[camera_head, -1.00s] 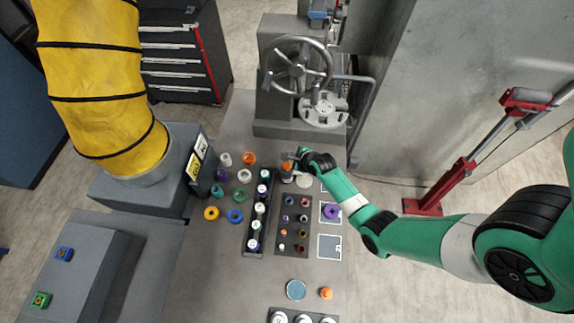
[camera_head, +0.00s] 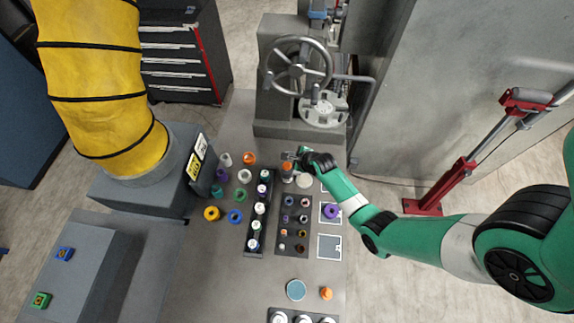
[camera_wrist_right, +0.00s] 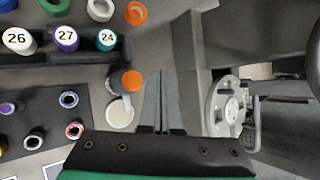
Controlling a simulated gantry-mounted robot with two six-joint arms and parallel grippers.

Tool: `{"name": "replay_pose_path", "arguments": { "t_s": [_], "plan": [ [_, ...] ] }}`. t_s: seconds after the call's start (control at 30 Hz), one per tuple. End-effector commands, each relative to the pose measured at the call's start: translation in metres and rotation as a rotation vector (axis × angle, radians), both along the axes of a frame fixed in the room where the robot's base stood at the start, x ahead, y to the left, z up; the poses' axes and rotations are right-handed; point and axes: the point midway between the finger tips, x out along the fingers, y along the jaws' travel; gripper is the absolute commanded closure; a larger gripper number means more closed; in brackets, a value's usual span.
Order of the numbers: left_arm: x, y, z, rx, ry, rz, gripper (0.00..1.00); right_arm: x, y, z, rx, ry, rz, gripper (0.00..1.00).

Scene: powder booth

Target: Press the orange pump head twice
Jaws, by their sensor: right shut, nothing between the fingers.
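My left gripper is in neither view.
A pale round disc (camera_head: 304,181) lies beside the pump. Coloured rings (camera_head: 236,216) lie left. A machine with a handwheel (camera_head: 298,66) stands behind.

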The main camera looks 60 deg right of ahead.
Motion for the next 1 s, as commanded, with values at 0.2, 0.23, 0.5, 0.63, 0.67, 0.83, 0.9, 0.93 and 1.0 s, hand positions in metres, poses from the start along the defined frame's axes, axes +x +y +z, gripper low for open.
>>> {"name": "replay_pose_path", "arguments": {
  "t_s": [0.2, 0.23, 0.5, 0.63, 0.67, 0.83, 0.9, 0.93, 1.0],
  "plan": [
    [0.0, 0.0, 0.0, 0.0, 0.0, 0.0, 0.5, 0.0, 0.0, 0.0, 0.0, 0.0, 0.0, 1.0],
    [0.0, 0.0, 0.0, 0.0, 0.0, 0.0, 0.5, 0.0, 0.0, 0.0, 0.0, 0.0, 0.0, 1.0],
    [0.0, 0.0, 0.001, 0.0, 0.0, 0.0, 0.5, 0.0, 0.0, 0.002, 0.0, 0.0, 0.0, 1.0],
    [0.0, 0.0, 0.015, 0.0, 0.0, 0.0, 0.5, 0.001, -0.001, 0.028, -0.002, -0.004, 0.0, 1.0],
    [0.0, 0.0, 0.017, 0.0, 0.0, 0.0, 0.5, 0.001, -0.001, 0.033, -0.002, -0.004, 0.0, 1.0],
    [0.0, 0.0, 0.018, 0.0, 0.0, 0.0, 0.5, 0.0, 0.0, 0.039, 0.0, 0.0, 0.0, 1.0],
    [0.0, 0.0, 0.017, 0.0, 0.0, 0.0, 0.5, 0.001, 0.0, 0.039, 0.0, 0.0, 0.0, 1.0],
    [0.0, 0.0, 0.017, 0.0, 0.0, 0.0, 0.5, 0.001, 0.0, 0.039, 0.0, 0.0, 0.0, 1.0],
    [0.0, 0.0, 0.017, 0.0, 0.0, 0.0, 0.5, 0.0, 0.0, 0.038, 0.0, 0.0, 0.0, 1.0]
  ]
}}
